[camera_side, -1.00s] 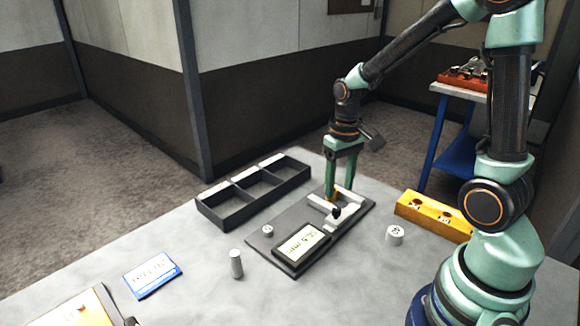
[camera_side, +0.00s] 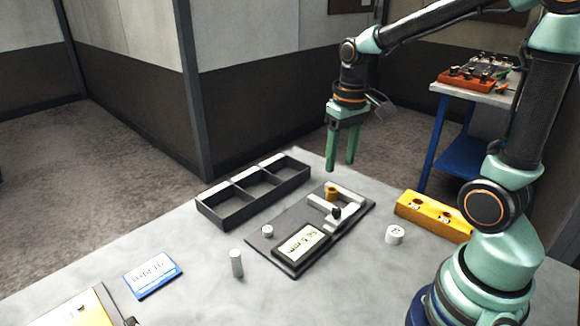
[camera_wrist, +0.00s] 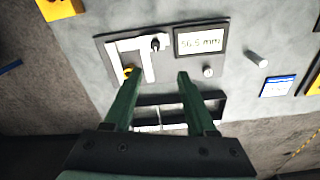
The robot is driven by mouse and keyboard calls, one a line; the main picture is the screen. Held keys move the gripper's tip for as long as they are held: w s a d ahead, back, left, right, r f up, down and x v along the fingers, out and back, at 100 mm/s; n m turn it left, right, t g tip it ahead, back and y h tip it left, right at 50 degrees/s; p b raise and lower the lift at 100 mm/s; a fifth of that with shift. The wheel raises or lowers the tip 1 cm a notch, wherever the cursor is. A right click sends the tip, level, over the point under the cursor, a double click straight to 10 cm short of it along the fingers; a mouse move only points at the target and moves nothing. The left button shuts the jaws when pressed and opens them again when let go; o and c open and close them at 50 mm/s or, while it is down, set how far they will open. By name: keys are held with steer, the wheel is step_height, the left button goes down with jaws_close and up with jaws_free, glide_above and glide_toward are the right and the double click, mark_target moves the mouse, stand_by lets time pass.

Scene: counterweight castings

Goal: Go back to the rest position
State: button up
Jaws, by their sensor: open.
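My gripper (camera_side: 343,165) is open and empty, raised above the far edge of the table. Its two green fingers point down, and they also show in the wrist view (camera_wrist: 160,88). Below it a brass-coloured casting (camera_side: 331,193) sits in the light jaws of a dark measuring plate (camera_side: 265,243); it shows as a yellow spot in the wrist view (camera_wrist: 128,71). The plate's display (camera_side: 301,243) reads 56.5 mm in the wrist view (camera_wrist: 200,42). My gripper does not touch the casting.
A black three-compartment tray (camera_side: 212,217) stands left of the plate, seemingly empty. A yellow block with holes (camera_side: 433,218) and a white cylinder (camera_side: 394,235) are to the right.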

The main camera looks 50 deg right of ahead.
steer(key=s+a+r+n+t, duration=0.2)
steer(key=s+a+r+t, duration=0.2)
steer(key=a+r, duration=0.2)
steer(key=shift+a+n+t, duration=0.3)
steer(key=shift+a+t, duration=0.1)
steer(key=shift+a, duration=0.1)
